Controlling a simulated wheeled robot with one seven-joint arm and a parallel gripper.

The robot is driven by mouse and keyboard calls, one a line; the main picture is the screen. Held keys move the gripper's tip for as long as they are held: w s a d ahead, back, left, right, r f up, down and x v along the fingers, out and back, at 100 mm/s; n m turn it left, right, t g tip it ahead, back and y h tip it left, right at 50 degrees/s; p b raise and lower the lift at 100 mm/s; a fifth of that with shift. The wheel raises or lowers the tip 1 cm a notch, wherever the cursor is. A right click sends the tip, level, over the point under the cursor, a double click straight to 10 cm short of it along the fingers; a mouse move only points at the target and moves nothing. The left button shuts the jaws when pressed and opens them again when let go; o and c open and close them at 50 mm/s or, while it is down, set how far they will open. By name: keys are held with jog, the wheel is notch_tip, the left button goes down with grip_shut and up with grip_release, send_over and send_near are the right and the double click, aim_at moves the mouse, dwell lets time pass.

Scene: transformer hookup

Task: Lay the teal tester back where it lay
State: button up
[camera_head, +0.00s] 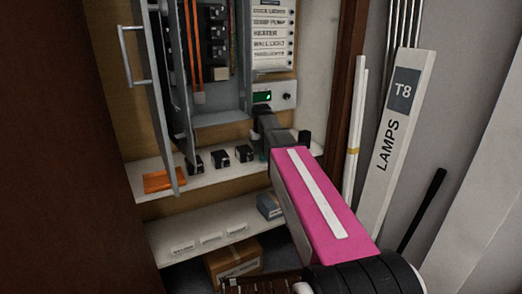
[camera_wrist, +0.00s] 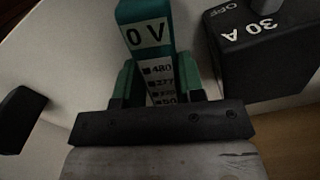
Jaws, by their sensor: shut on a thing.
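The teal tester (camera_wrist: 146,14) shows in the wrist view at top centre, with a white face reading "0 V" above a column of voltage marks. My gripper (camera_wrist: 157,80) is shut on it, with a green finger on each side of its body. The white shelf (camera_wrist: 75,45) is behind and below it; I cannot tell whether the tester touches the shelf. In the head view my arm reaches to the right part of the upper shelf (camera_head: 150,168), and my gripper and the tester are mostly hidden there.
A black "30 A" breaker block (camera_wrist: 265,50) marked OFF is close to the right of the tester. Another dark block (camera_wrist: 20,115) is at the left. Several black blocks (camera_head: 220,159) and an orange item (camera_head: 164,181) lie along the shelf. An open grey cabinet door (camera_head: 150,80) stands at left.

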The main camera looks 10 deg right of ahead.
jog(key=shift+f, duration=0.2)
jog(key=o, duration=1)
jog(key=shift+r, duration=0.1)
